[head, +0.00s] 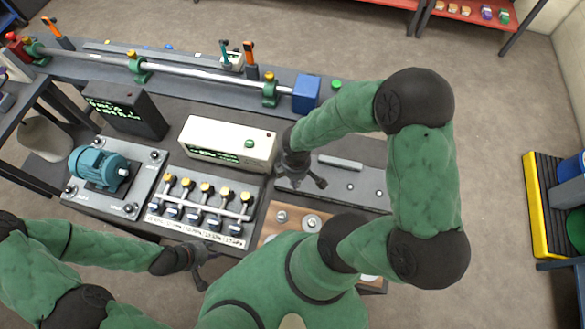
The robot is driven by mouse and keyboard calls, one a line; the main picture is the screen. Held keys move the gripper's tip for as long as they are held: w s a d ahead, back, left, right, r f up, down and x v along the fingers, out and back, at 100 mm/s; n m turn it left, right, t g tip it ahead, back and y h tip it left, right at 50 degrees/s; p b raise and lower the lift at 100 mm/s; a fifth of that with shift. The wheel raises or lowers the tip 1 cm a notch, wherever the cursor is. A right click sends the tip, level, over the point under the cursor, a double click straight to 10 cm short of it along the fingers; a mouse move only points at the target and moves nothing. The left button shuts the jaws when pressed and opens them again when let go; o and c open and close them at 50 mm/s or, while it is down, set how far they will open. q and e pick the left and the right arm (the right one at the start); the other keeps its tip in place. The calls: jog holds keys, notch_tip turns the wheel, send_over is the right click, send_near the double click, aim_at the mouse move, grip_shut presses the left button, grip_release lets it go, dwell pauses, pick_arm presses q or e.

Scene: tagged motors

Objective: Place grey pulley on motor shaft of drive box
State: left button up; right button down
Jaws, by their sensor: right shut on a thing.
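A teal motor (98,168) sits on a light plate at the left of the bench, its short shaft pointing right. A cream box (228,142) with a green display and buttons stands mid-bench; I cannot tell which unit is the drive box. Round grey discs (312,221) lie on a brown board near my body, partly hidden by my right arm. My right gripper (302,183) points down over the grey slotted plate, right of the cream box. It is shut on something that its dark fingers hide. My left gripper (207,268) is open and empty in front of the valve row.
A valve row (203,205) with yellow knobs stands between the motor and my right gripper. A dark display box (127,108) is behind the motor. A long shaft with green supports and a blue block (306,94) spans the back. The grey plate (362,188) has bare room.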

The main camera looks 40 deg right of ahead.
jog(key=w+d+f, duration=0.1)
jog(key=w+f, duration=0.1)
jog(key=w+d+f, duration=0.1)
jog(key=w+f, duration=0.1)
jog(key=w+d+f, duration=0.2)
jog(key=f, duration=0.1)
jog(key=shift+w+b, duration=0.3)
jog(key=shift+w+f, duration=0.1)
jog(key=shift+f, duration=1.55)
jog(key=shift+f+b, duration=0.15)
jog(key=shift+b, duration=0.25)
jog(key=c, duration=0.9)
grip_release()
jog(key=shift+c, duration=0.2)
